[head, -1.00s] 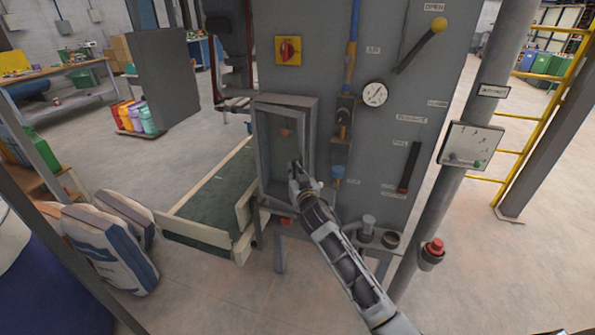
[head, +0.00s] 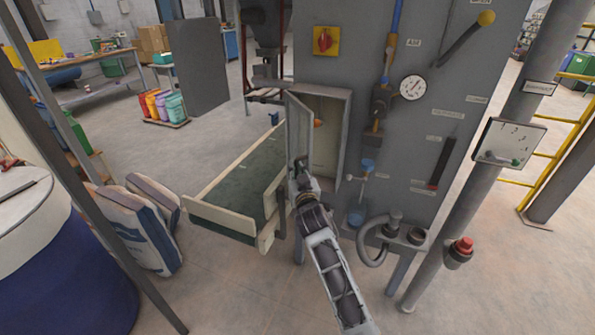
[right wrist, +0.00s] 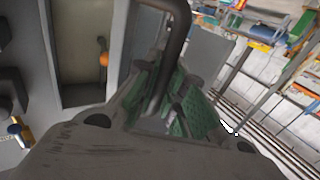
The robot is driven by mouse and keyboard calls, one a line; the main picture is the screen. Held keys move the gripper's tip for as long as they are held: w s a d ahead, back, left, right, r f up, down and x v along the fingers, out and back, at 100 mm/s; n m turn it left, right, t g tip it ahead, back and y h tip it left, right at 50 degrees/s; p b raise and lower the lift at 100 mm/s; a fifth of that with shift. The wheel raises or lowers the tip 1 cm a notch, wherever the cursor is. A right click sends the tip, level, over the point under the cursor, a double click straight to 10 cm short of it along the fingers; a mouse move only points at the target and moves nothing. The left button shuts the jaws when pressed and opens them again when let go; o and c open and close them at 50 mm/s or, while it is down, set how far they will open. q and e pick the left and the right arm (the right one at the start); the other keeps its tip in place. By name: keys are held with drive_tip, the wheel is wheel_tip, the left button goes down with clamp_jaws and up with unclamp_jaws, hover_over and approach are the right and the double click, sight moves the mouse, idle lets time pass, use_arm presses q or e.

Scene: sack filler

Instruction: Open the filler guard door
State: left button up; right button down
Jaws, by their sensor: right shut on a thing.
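The filler guard door (head: 299,128) is a grey-framed panel on a shallow box on the front of the grey filler cabinet (head: 440,110). It stands swung out to the left, partly open, and the pale inside of the box (head: 328,140) shows. My right gripper (head: 299,172) is at the door's lower free edge. In the right wrist view my right gripper (right wrist: 165,100) is shut on a dark bent door handle (right wrist: 176,45). An orange part (right wrist: 103,60) shows inside the box. My left gripper is not in view.
A green conveyor bed (head: 235,185) with pale side boards lies left of the door. Filled sacks (head: 135,220) lean at the left near a blue drum (head: 70,270). A post with a red button (head: 461,247) stands at the right. A hose (head: 370,245) hangs below the cabinet.

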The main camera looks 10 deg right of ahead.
drive_tip(key=shift+a, duration=0.2)
drive_tip(key=shift+d, duration=0.1)
drive_tip(key=c, duration=1.8)
unclamp_jaws()
drive_tip(key=shift+o, duration=0.2)
drive_tip(key=shift+s, duration=0.1)
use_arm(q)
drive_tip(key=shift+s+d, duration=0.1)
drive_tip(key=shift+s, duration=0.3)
use_arm(e)
drive_tip(key=s, duration=1.1)
drive_tip(key=shift+s, duration=0.4)
